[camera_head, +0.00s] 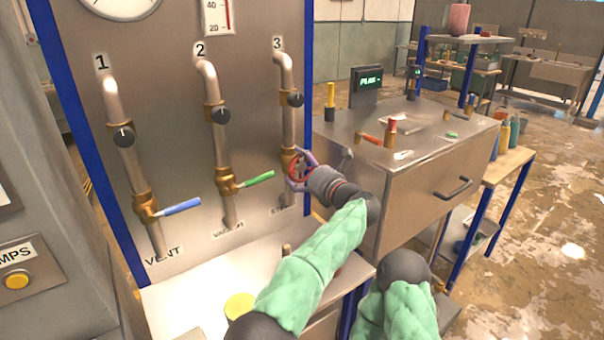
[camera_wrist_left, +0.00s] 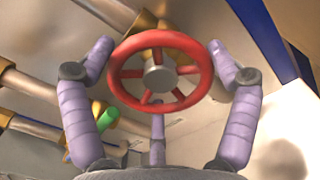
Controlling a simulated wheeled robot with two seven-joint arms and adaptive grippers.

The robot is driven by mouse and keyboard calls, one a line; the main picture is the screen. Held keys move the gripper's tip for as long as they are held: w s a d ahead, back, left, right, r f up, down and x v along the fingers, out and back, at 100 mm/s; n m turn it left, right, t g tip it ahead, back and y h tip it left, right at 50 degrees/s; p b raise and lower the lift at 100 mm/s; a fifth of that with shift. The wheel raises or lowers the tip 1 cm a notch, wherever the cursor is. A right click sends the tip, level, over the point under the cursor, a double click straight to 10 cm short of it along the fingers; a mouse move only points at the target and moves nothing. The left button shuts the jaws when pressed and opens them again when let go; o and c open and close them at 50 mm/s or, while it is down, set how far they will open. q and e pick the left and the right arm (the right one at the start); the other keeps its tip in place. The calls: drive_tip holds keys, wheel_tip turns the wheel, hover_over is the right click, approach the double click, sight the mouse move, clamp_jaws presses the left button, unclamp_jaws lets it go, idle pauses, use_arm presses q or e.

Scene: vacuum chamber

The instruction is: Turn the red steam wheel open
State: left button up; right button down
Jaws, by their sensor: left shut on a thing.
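The red steam wheel (camera_head: 299,170) is on pipe 3, the rightmost pipe of the panel. My left gripper (camera_head: 297,171) is at the wheel, facing the panel. In the left wrist view the red wheel (camera_wrist_left: 160,68) fills the middle, with its spokes and grey hub showing. The purple fingers of my left gripper (camera_wrist_left: 160,70) stand on either side of its rim, and another finger shows below. The gripper is shut on the wheel. The green sleeve of my other arm shows at the bottom of the head view; its gripper is not visible.
The green lever (camera_head: 258,179) on pipe 2 is close to the left of the wheel. A blue lever (camera_head: 181,207) is on pipe 1. A metal cabinet (camera_head: 430,190) with tools on top stands to the right. A yellow round object (camera_head: 240,306) is on the shelf below.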

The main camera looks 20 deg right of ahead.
use_arm(q)
drive_tip(key=shift+r+n, duration=0.25)
drive_tip(key=shift+n, duration=0.65)
drive_tip(key=shift+r, duration=0.1)
drive_tip(key=o, duration=0.9)
drive_tip(key=shift+f+b, duration=0.25)
drive_tip(key=shift+b, duration=0.05)
